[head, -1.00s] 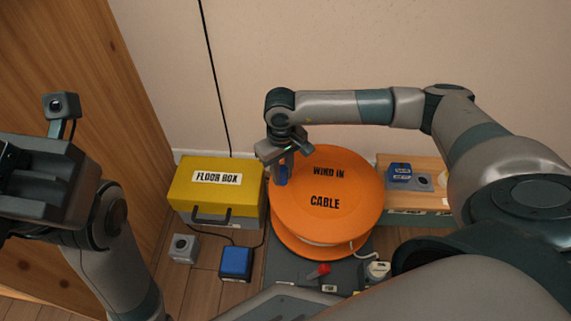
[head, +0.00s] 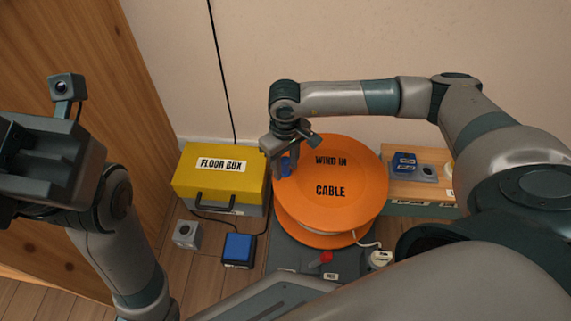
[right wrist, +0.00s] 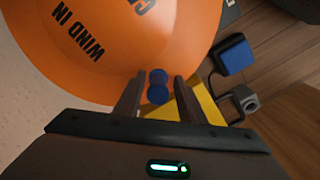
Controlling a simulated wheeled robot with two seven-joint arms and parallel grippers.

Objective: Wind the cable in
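The orange cable reel (head: 345,212), lettered "WIND IN CABLE", lies flat on a dark base (head: 284,257). A blue knob-like handle (head: 286,166) stands at its left edge. My right gripper (head: 280,160) is over that edge at the handle. In the right wrist view its two fingers (right wrist: 157,98) are apart, with the blue handle (right wrist: 157,87) between them and a visible gap on each side. A white cable end with a plug (head: 380,258) lies at the reel's right. My left gripper (head: 45,165) is at the far left, away from the reel; its fingertips are not clear.
A yellow floor box (head: 220,180) stands left of the reel. A grey socket block (head: 187,234) and a blue box (head: 238,249) are on the floor before it. A red lever (head: 326,258) is on the base. A wooden shelf (head: 432,182) with a blue block is at right.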

